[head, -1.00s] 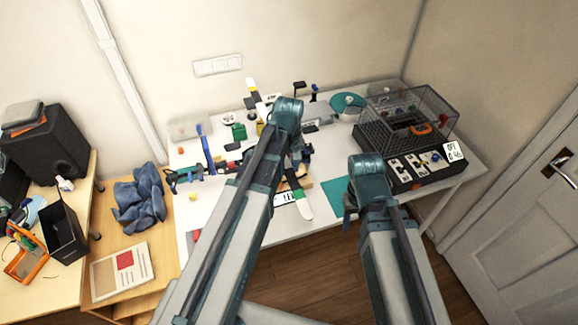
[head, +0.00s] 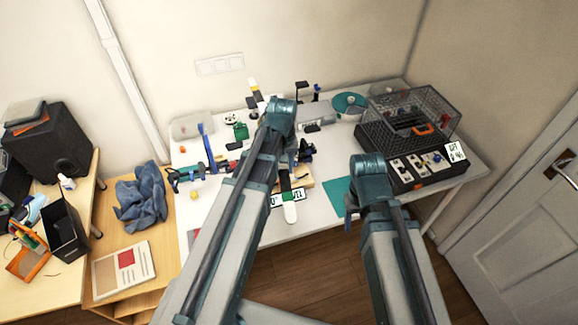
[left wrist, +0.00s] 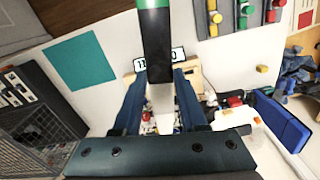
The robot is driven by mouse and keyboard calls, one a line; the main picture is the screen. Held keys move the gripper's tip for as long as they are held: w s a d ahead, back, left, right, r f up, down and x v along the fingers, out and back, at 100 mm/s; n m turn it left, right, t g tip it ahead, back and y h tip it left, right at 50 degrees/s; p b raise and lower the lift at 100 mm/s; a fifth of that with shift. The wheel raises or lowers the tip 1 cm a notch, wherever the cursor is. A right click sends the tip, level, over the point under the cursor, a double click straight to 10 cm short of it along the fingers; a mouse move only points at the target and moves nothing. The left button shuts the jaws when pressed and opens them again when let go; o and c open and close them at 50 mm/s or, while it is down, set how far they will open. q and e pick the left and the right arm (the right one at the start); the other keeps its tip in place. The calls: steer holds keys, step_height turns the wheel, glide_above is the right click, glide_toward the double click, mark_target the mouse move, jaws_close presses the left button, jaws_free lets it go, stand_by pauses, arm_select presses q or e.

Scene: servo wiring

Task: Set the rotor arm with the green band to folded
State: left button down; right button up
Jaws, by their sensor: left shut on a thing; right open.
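The rotor arm with the green band shows in the head view (head: 288,197), pointing toward the table's front edge with its white tip past the number plate. In the left wrist view its black length (left wrist: 157,45) runs down from the green band at the top edge to a white part between my fingers. My left gripper (left wrist: 160,80) is shut on this arm; in the head view my own arm mostly hides it. My right gripper (head: 349,208) is open and empty, partly hidden, near the table's front edge. Another rotor arm, with a yellow band (head: 253,86), points to the back.
A wire cage (head: 410,108) and a switch panel (head: 415,168) stand at the right. A teal mat (head: 337,193) lies near the front edge. Number plates (head: 293,194) sit under the banded arm. Blue and green tools lie at the left.

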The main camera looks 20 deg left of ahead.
arm_select(q)
steer(key=shift+w+a+m, duration=1)
steer(key=shift+a+m, duration=1.7)
steer(key=shift+m, duration=0.25)
steer(key=shift+w+a+m, duration=0.95)
steer(key=shift+a+m, duration=1.75)
steer(key=shift+m, duration=0.2)
steer(key=shift+w+a+m, duration=1)
steer(key=shift+a+m, duration=1.7)
steer(key=shift+m, duration=0.25)
steer(key=shift+c, duration=2.2)
jaws_free()
steer(key=shift+r, duration=0.1)
